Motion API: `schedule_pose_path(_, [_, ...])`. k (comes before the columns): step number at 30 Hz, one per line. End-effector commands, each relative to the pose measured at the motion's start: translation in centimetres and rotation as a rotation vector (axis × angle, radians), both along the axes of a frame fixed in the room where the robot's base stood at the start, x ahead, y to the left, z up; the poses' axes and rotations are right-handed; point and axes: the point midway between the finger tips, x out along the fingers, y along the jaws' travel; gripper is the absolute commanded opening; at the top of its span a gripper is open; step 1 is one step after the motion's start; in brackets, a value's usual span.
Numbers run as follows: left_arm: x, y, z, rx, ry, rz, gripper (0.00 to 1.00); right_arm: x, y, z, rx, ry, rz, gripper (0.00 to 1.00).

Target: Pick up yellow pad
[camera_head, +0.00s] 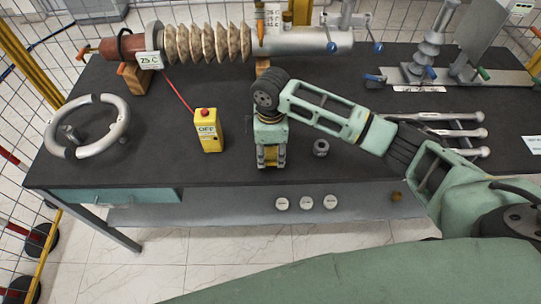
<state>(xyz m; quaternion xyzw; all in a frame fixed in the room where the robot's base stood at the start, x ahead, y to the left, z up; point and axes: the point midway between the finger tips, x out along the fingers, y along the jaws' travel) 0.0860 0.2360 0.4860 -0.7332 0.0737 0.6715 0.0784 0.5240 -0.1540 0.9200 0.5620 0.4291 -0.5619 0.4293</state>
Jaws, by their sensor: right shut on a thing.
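My right gripper (271,163) points down at the front middle of the dark table. It is shut on a small yellow pad (271,152), of which only yellow patches show between and beside the dark fingers. The fingers hide most of the pad's shape. The gripper is low, close to the tabletop; I cannot tell whether the pad touches the table. My left gripper is not in view.
A yellow box marked OFF (208,131), with a red button, stands left of the gripper. A small metal nut (321,147) lies to the right. A handwheel ring (88,126) is at left, a ribbed bushing (207,43) behind, metal rods (440,117) at right.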

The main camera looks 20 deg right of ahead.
Motion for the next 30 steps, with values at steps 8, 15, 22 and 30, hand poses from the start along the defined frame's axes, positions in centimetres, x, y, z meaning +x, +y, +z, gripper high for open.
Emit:
schedule_pose_path(8, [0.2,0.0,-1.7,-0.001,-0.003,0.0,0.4,-2.6,-3.1,4.1,-0.002,-0.003,-0.002,0.12])
schedule_pose_path(15, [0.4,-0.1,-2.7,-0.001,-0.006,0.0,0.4,-6.0,-6.7,7.2,-0.003,-0.002,-0.002,0.12])
schedule_pose_path(22, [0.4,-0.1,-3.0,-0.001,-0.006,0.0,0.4,-7.7,-8.4,8.7,-0.001,0.0,-0.001,0.12])
schedule_pose_path(30, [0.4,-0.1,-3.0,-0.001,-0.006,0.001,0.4,-7.9,-8.6,9.0,0.0,0.001,0.0,0.12])
